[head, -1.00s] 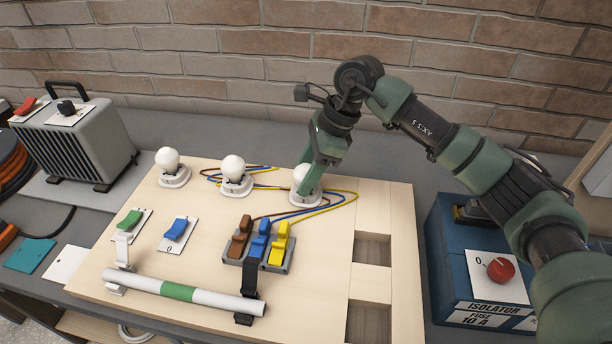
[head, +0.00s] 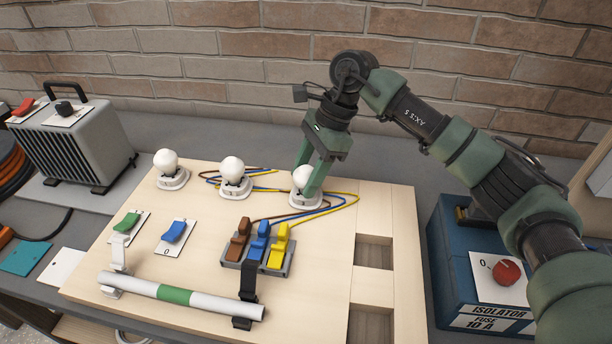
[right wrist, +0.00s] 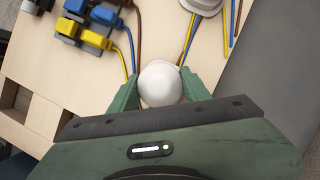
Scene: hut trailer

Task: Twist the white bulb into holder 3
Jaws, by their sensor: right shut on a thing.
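The white bulb (head: 303,177) stands in the rightmost of three round white holders (head: 305,200) on the wooden board. My right gripper (head: 308,188) is shut on this bulb from above, one finger on each side. In the right wrist view the bulb (right wrist: 160,83) sits between the two green fingers (right wrist: 160,90). The bulb's base is hidden, so how deep it sits in the holder cannot be told. Two other white bulbs stand in the middle holder (head: 236,190) and the left holder (head: 172,182). My left gripper is not in view.
Brown, blue and yellow wires (head: 335,205) run beside the holder. A block of coloured lever connectors (head: 258,250) and a strapped tube (head: 175,296) are nearer the front. A blue isolator box (head: 480,270) stands right of the board (head: 398,230). A brick wall is behind.

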